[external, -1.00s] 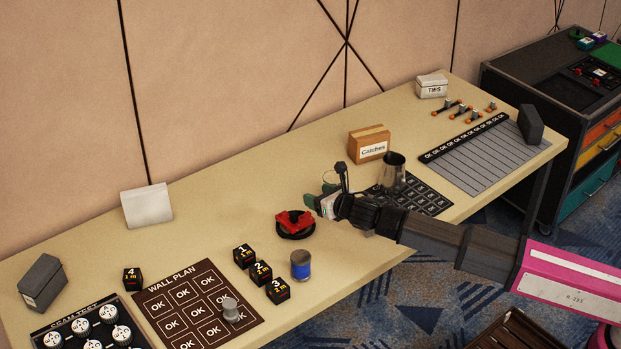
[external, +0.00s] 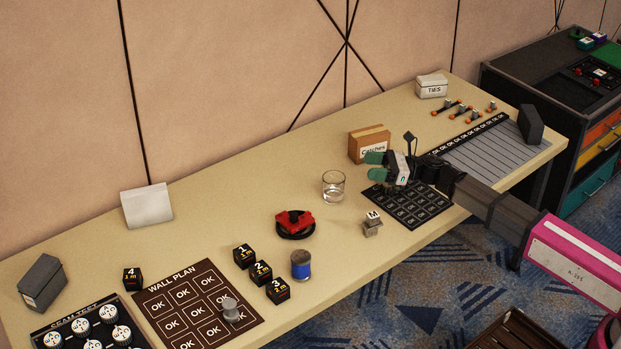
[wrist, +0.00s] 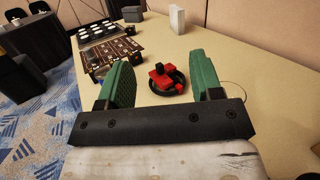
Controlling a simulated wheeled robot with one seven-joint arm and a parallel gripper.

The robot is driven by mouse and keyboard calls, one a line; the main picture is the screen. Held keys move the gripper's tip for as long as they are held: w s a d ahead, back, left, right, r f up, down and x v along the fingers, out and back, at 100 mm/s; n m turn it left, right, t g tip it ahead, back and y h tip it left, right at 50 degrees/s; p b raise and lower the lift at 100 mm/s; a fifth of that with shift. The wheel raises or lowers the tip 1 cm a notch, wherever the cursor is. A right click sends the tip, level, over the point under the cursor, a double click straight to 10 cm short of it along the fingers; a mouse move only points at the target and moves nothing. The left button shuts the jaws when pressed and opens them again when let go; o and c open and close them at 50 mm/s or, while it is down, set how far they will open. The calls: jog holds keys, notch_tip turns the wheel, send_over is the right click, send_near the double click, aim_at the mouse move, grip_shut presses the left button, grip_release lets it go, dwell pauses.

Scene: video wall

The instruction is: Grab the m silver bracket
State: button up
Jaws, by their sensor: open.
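The silver bracket (external: 372,227), a small grey piece with a white top marked M, stands on the table's front part, left of the dark OK grid mat. I cannot make it out in the wrist view. My gripper (external: 375,166) is open and empty above the table, behind the bracket in the external view, near the Catches box. Its two green fingers are spread apart in the wrist view (wrist: 163,72).
A clear glass (external: 333,186) stands left of my gripper. A red piece in a black dish (external: 295,223) and a blue-banded can (external: 301,265) are farther left. The Catches box (external: 368,144) is behind my gripper. The dark OK grid mat (external: 415,208) lies right of the bracket.

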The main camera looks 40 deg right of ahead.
jog(key=s+d+f+n+g+y, duration=0.1)
jog(key=s+d+f+n+g, duration=0.25)
jog(key=s+d+g, duration=0.35)
send_near(373, 214)
jog(key=x, duration=0.4)
jog(key=shift+w+a+f, duration=0.1)
jog(key=shift+a+f, duration=0.05)
jog(key=shift+f, duration=0.15)
jog(key=shift+x, duration=2.85)
jog(key=shift+r, duration=0.2)
grip_shut()
